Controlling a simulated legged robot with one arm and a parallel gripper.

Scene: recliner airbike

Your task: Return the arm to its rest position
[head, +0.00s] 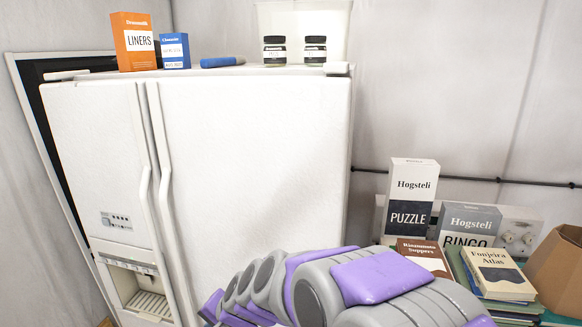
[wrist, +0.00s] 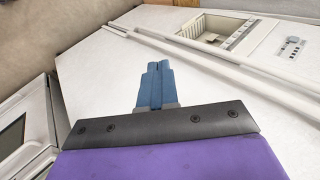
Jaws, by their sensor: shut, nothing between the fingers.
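My gripper (wrist: 158,66) shows in the wrist view as two blue fingers side by side, shut and with nothing between them. Behind the fingers are a dark plate and a purple part of my wrist. My arm (head: 370,280), grey and purple, reaches across the bottom of the head view in a bent pose. My gripper is out of sight in that view. The white fridge (head: 245,170) stands upright behind my arm, with both doors closed. In the wrist view the fridge front (wrist: 100,90) appears turned and lies beyond the fingers. I cannot tell the exact gap.
An orange box (head: 135,42), a blue box (head: 175,50) and two dark jars (head: 274,50) stand on the fridge. Puzzle boxes (head: 410,198), books (head: 498,272) and a cardboard box (head: 558,270) are at right. A white appliance (wrist: 28,130) is at left in the wrist view.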

